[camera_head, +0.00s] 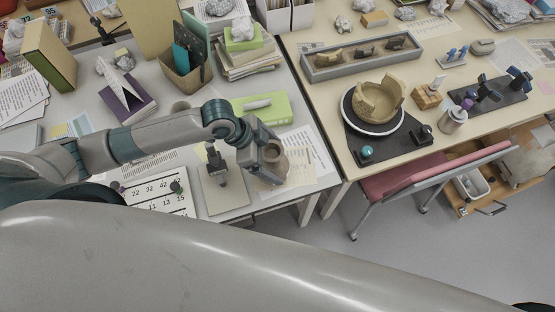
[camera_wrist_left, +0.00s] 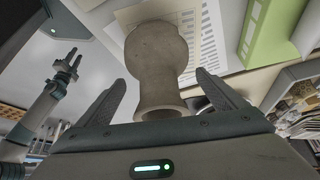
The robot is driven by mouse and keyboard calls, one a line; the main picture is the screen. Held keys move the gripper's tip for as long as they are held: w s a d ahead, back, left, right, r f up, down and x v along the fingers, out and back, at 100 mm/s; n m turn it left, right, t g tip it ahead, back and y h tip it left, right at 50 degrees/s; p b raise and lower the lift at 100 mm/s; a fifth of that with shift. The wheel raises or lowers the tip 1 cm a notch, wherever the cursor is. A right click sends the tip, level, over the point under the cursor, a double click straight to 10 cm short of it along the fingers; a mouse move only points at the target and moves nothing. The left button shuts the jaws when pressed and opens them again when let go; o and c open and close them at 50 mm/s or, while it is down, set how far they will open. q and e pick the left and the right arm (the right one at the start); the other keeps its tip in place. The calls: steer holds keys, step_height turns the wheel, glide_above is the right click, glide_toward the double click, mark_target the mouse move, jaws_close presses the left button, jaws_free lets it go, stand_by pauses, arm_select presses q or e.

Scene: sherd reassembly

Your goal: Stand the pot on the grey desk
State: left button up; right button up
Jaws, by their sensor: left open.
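The pot (camera_head: 273,156) is a grey-brown vessel with a round body and a narrower neck. It is at the front right part of the grey desk (camera_head: 238,206), beside printed paper. My left gripper (camera_head: 262,158) is open at the pot and partly covers it in the head view. In the left wrist view the pot (camera_wrist_left: 157,65) lies between the two spread fingers (camera_wrist_left: 160,100), with visible gaps on both sides. Its rim faces the gripper. Its contact with the desk is hidden. My right gripper (camera_wrist_left: 69,68) appears small at the left of the wrist view; its jaw opening is unclear.
A green binder (camera_head: 262,107) lies behind the pot. A dark stand (camera_head: 214,160) on a pale board and a number sheet (camera_head: 160,194) are to the left. The beige desk (camera_head: 330,110) across a gap holds a broken bowl (camera_head: 379,100) on a turntable. A pink chair (camera_head: 425,172) stands before it.

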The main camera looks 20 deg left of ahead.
arm_select(q)
steer(key=b+v, duration=0.1)
steer(key=v, duration=0.7)
steer(key=shift+r+b, duration=0.1)
steer(key=shift+b, duration=0.25)
steer(key=shift+s+a+r, duration=0.15)
steer(key=shift+a+r, duration=0.1)
steer(key=shift+r, duration=0.3)
